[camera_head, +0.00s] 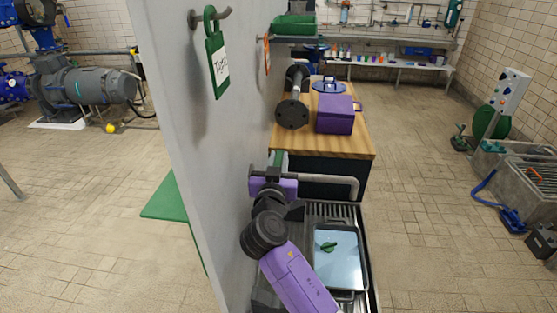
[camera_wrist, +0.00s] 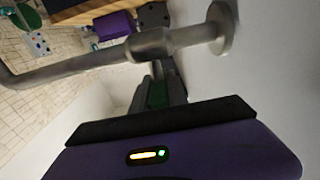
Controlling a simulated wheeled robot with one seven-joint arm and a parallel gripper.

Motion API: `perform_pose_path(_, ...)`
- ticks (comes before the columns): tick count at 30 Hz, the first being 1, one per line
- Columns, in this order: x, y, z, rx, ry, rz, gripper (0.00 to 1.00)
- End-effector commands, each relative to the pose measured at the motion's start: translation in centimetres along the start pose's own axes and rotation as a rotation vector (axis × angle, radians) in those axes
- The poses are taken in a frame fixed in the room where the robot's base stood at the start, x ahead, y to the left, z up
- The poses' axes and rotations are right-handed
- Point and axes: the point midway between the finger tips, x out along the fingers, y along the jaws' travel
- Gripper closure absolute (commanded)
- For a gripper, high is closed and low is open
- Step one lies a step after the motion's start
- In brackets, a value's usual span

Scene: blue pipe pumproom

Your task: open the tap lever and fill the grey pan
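The tap's grey spout (camera_head: 330,180) runs right from the wall and bends down at its end. It crosses the wrist view (camera_wrist: 100,65) in front of my fingers. A green part (camera_head: 281,158), perhaps the lever, shows at the tap by my gripper (camera_head: 275,185). In the wrist view my dark fingers (camera_wrist: 158,85) are close together around something green (camera_wrist: 157,95); whether they press on it is hidden. The grey pan (camera_head: 364,270) lies on the grating below the spout. Its inside looks pale blue; I cannot tell if this is water. A small green object (camera_head: 328,246) shows inside it.
The grey wall (camera_head: 190,130) stands close on the left of my arm, with a green tag (camera_head: 215,55) hanging on it. A wooden-topped bench (camera_head: 355,135) with a purple box (camera_head: 335,115) and a dark flanged pipe (camera_head: 293,108) stands behind.

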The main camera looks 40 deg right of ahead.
Motion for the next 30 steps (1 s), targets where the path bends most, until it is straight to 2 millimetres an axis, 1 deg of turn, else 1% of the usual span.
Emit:
perform_pose_path(1,-0.02,0.0,0.0,0.0,0.0,0.0,0.94)
perform_pose_path(2,-0.02,0.01,0.0,0.0,0.0,0.0,0.99)
perform_pose_path(3,-0.02,0.0,0.0,0.0,0.0,0.0,1.0)
perform_pose_path(8,-0.02,0.02,0.01,-0.001,-0.001,-0.005,1.0)
perform_pose_path(11,0.03,0.07,0.04,-0.002,-0.005,-0.037,1.0)
perform_pose_path(21,0.0,0.0,-0.08,-0.003,-0.007,-0.236,1.0)
perform_pose_path(30,-0.07,-0.07,0.05,0.0,0.0,-0.27,1.0)
